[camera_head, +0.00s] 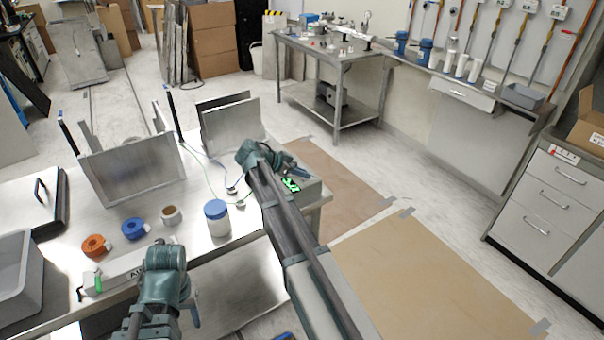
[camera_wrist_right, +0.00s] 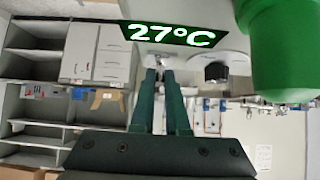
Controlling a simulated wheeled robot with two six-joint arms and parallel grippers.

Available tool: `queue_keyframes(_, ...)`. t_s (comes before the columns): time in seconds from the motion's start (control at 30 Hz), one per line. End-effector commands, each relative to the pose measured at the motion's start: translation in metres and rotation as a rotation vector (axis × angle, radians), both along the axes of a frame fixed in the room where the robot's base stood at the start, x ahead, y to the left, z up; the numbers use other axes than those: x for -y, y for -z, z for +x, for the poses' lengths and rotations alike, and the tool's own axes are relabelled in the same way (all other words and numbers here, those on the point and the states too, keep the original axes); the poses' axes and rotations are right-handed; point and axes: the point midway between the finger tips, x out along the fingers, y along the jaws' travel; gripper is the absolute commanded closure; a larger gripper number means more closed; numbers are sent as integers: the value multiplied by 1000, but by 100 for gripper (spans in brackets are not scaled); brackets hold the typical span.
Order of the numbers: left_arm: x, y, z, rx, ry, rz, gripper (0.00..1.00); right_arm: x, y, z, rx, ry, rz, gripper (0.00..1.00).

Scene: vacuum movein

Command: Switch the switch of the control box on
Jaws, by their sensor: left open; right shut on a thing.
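The control box (camera_head: 310,188) stands at the right end of the metal table, partly hidden behind my right arm. Its green display (camera_head: 291,185) is lit, and in the right wrist view the display (camera_wrist_right: 172,34) reads 27°C. My right gripper (camera_head: 288,166) is at the box; in the right wrist view its two fingers (camera_wrist_right: 162,72) are close together below the display, shut on what appears to be the small switch. The switch itself is mostly hidden by the fingertips. A large green cylinder (camera_wrist_right: 285,50) is close on the right. My left gripper (camera_head: 166,262) is over the table's front edge, open and empty.
On the table (camera_head: 240,250) are a white jar with blue lid (camera_head: 217,218), tape rolls (camera_head: 134,229), a grey bin (camera_head: 18,270) and a black case (camera_head: 45,200). Metal plates (camera_head: 135,168) stand behind. Cables run to the box.

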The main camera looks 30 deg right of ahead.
Motion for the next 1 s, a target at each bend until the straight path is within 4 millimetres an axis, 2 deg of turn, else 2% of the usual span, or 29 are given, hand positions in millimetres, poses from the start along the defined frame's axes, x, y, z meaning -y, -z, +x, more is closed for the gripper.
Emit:
queue_keyframes(0.03, 0, 0, 0, 0, 0, 0, 50, 0, 1, -1, -1, 2, 3, 85)
queue_keyframes(0.2, 0, 0, 0, 0, 0, 0, 50, 0, 1, -1, -1, 1, 2, 57)
queue_keyframes(0.57, 0, -5, 0, 0, 0, 0, 50, -4, -5, -1, -1, -1, 1, 57)
queue_keyframes(0.67, 0, -16, 0, 0, 0, 0, 50, -14, -16, -1, 0, -1, 1, 57)
queue_keyframes(1.0, 0, -64, 0, 0, 0, 0, 50, -71, -64, -6, 0, -3, 1, 57)
